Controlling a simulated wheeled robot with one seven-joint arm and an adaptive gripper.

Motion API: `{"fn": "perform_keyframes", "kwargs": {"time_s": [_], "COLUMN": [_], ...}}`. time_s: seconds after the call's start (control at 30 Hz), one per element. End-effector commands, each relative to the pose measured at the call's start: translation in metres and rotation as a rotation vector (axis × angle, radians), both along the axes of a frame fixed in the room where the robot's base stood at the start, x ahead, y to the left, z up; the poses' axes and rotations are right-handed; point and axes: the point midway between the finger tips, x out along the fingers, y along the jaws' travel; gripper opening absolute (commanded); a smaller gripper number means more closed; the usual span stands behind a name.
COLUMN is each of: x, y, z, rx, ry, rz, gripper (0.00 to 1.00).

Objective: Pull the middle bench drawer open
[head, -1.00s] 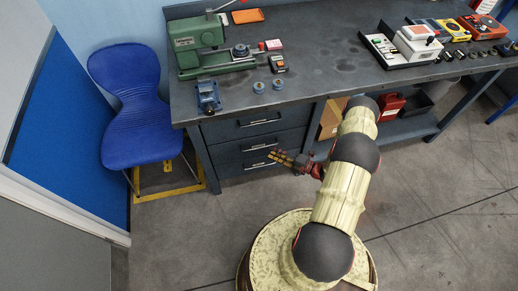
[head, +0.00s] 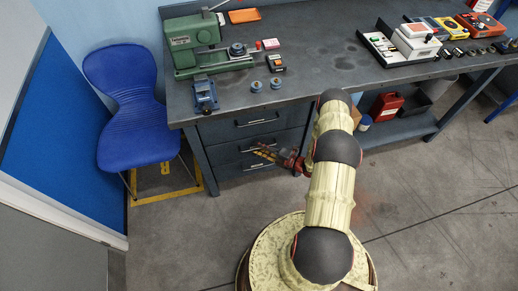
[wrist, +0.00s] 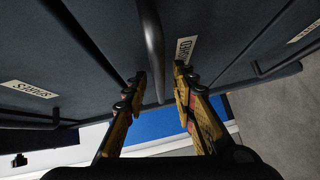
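The bench has a stack of three dark grey drawers under its left part. The middle drawer (head: 228,153) looks flush with its neighbours in the head view. Its bar handle (wrist: 152,40) runs down the centre of the wrist view, beside a white label. My gripper (head: 262,151) is in front of the middle drawer, partly covering its handle in the head view. In the wrist view my gripper (wrist: 160,76) is open, with one yellow-and-black finger on each side of the bar and visible gaps to it. Whether the fingertips reach past the bar is unclear.
The top drawer (head: 225,130) and bottom drawer (head: 230,170) have similar handles close by. A blue chair (head: 135,110) stands left of the bench. The floor before the drawers is clear.

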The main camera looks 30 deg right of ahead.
Motion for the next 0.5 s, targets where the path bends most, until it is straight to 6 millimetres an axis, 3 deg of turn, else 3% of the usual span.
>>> {"fn": "perform_keyframes", "kwargs": {"time_s": [0.5], "x": [-0.0003], "y": [-0.0001], "z": [0.0], "rx": [-0.001], "ry": [0.0], "rz": [0.0], "gripper": [0.01]}}
